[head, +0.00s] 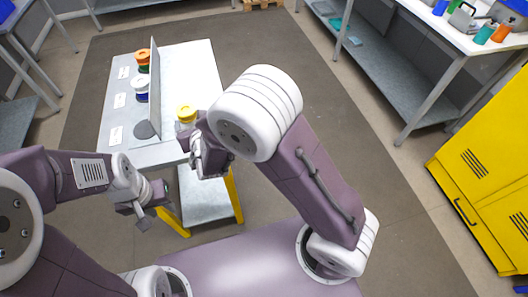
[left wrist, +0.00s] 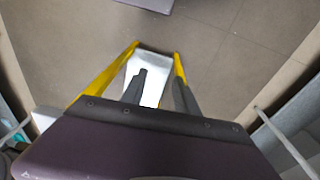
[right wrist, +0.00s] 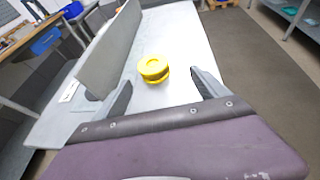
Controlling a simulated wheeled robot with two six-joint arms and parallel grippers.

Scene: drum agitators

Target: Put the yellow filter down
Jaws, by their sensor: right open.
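The yellow filter (head: 186,112) is on the right part of the grey table (head: 200,75), right of the upright grey panel (head: 154,85). In the right wrist view the yellow filter (right wrist: 153,69) appears upright, in the gap between the fingers and a little beyond their tips. My right gripper (head: 189,150) is open at the table's near edge, with no finger seen touching the filter; my arm partly hides it in the head view. My left gripper (head: 140,212) is open and empty, low in front of the table, away from the filter.
Left of the panel stand an orange-topped filter (head: 142,58) and a blue-and-white filter (head: 141,86), beside white labels (head: 120,100). A dark disc (head: 145,130) is near the panel's near end. A yellow cabinet (head: 490,160) stands at right. The table right of the panel is otherwise clear.

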